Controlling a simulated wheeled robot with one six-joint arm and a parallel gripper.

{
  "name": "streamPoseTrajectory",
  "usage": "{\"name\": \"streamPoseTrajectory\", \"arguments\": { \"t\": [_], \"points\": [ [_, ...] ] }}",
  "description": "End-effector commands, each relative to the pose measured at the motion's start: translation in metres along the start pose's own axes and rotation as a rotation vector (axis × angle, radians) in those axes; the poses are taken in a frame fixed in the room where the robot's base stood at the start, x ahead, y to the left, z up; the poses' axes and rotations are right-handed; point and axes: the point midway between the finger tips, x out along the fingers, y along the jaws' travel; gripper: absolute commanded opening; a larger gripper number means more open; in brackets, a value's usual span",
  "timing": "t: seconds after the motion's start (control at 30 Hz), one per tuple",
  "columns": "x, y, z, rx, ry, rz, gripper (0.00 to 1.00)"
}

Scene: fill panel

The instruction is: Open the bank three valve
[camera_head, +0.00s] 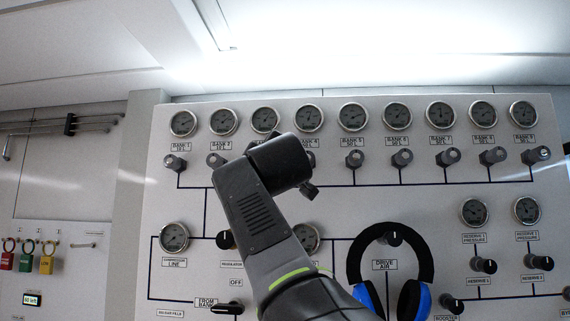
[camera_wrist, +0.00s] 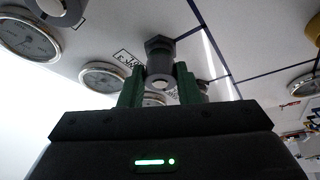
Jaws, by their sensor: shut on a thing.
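The bank three valve knob is hidden in the head view behind my arm, below the third gauge (camera_head: 265,118) of the top row. In the wrist view, a dark grey knob (camera_wrist: 160,54) with a round light-grey end sits between the two green fingers of my gripper (camera_wrist: 160,74). The fingers are shut on its sides. In the head view the fingers are hidden behind my dark wrist. How far the knob is turned cannot be told.
Neighbouring bank knobs stand close, such as bank two (camera_head: 216,160) and bank five (camera_head: 358,159). A blue and black headset (camera_head: 392,250) hangs on the panel, right of my arm. Coloured padlocks (camera_head: 27,258) hang at the far left. Gauges line the panel's top (camera_head: 397,117).

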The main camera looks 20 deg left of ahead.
Motion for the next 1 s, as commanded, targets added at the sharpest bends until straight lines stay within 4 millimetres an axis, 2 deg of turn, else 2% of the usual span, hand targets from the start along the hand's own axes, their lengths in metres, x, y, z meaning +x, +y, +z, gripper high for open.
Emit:
{"name": "streamPoseTrajectory", "arguments": {
  "t": [0.37, 1.0],
  "points": [
    [0.0001, 0.0035, -0.0006, -0.246, 0.014, -0.103, 0.07],
    [0.0017, 0.0055, -0.002, -0.773, 0.041, -0.33, 0.07]
  ]
}}
